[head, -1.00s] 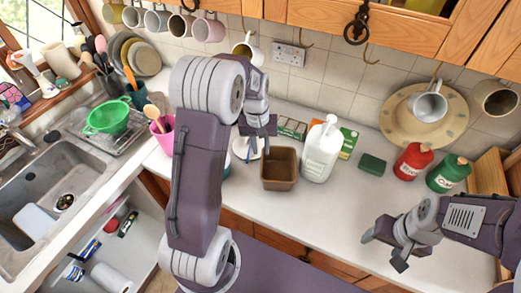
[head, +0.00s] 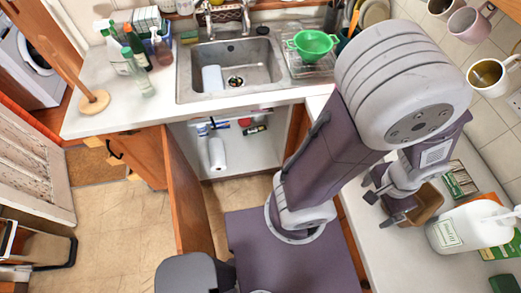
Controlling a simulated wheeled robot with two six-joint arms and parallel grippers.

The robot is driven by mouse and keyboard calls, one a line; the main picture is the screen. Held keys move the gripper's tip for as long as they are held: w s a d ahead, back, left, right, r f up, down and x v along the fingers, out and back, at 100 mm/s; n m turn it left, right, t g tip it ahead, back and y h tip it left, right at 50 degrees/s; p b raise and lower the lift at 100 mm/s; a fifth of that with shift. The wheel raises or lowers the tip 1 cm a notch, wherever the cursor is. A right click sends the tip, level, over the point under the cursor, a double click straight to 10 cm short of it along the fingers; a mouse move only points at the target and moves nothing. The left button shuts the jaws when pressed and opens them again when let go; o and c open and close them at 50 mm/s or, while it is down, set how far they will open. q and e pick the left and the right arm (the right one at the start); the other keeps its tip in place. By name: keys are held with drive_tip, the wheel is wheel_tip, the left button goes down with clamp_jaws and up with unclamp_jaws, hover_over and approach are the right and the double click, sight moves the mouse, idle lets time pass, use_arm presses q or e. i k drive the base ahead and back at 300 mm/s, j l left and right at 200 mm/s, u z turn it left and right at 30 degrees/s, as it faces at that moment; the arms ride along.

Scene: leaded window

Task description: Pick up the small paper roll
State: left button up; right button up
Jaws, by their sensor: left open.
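A white paper roll (head: 217,153) lies in the open cupboard under the sink, near the front of its pale floor. A second white, roll-like thing (head: 212,78) lies in the sink basin; I cannot tell exactly what it is. My right gripper is out of view.
The cupboard door (head: 188,195) stands open to the left of the cupboard. Small bottles and packets (head: 254,130) lie inside. A wooden roll stand (head: 93,100) and bottles (head: 136,50) are on the left counter.

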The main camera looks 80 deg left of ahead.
sight(216, 148)
drive_tip(key=u, duration=0.95)
drive_tip(key=j+u, duration=0.2)
drive_tip(key=u, duration=0.2)
drive_tip(key=i+j+u, duration=0.15)
drive_tip(key=u, duration=0.3)
drive_tip(key=i+j+u, duration=0.1)
drive_tip(key=u, duration=0.3)
drive_tip(key=i+j+u, duration=0.1)
drive_tip(key=u, duration=0.35)
drive_tip(key=i+u, duration=0.15)
drive_tip(key=u, duration=0.25)
